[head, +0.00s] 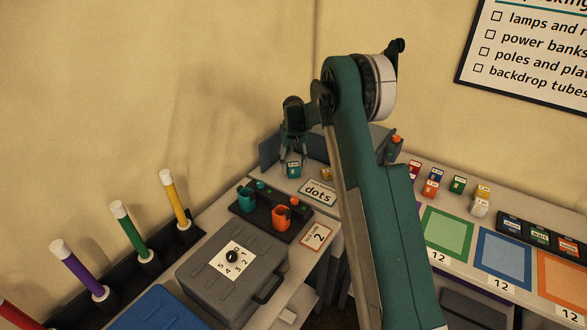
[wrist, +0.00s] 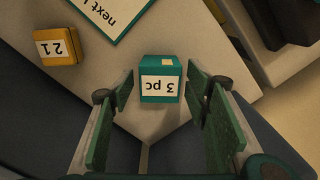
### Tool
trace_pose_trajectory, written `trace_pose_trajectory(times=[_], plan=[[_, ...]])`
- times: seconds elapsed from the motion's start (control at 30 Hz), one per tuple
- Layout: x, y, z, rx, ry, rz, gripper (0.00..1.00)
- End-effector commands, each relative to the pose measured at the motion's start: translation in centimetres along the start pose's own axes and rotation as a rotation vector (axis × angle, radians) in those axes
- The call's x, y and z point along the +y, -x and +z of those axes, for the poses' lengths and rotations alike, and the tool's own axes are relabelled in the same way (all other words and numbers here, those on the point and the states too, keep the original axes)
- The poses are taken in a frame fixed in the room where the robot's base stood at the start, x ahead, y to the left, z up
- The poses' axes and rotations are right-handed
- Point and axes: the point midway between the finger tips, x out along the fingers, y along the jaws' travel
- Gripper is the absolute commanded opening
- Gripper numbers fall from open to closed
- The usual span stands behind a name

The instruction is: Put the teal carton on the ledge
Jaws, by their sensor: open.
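The teal carton (head: 293,170) stands on the pale counter in the far corner, near the low grey back panel. In the wrist view the teal carton (wrist: 161,80) shows a white label reading "3 pc". My gripper (head: 293,150) is just above it in the head view, pointing down. In the wrist view my gripper (wrist: 161,98) is open, with one green-padded finger on each side of the carton and a visible gap to each side. I cannot tell for sure which surface is the ledge.
A grey case (head: 205,262) is in front. Small cartons and coloured mats (head: 447,232) are at right.

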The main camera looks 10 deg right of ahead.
Motion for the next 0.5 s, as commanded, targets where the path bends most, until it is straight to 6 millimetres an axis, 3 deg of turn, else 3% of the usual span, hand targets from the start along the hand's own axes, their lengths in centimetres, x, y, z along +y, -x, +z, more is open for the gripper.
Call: trace_pose_trajectory(times=[0.5], plan=[[0.0,8.0,0.0,0.0,0.0,0.0,0.47]])
